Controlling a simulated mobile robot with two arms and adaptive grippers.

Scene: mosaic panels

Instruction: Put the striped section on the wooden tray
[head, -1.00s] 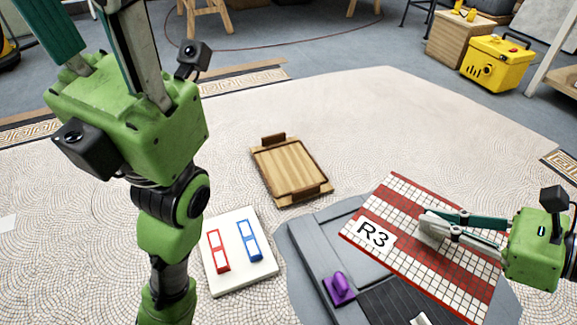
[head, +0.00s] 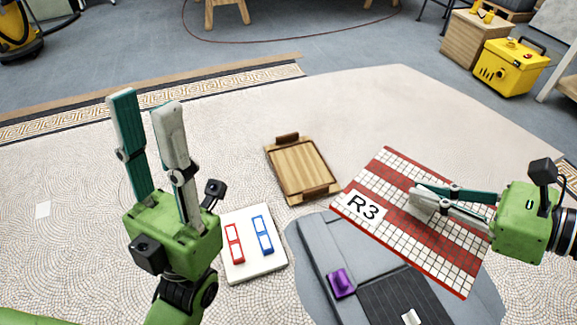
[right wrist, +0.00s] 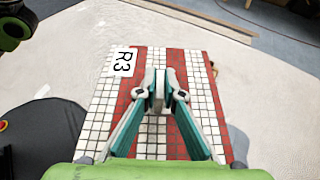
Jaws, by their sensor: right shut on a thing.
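The striped section is a panel with red and white tile bands and an R3 label. It shows at the right in the head view (head: 440,245) and fills the middle of the right wrist view (right wrist: 190,70). My right gripper (head: 421,198) is shut on a pale piece on the panel's upper face, and the panel hangs tilted above the grey surface. The wooden tray (head: 300,172) lies empty on the floor, left of the panel, with dark handles at two ends. My left gripper (head: 144,102) is open and empty, fingers pointing up, left of the tray.
A white board (head: 250,262) with a red and a blue frame lies below the tray. A purple block (head: 341,282) sits on the grey surface (head: 310,245) beneath the panel. A yellow toolbox (head: 508,68) and wooden crate (head: 472,38) stand far back.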

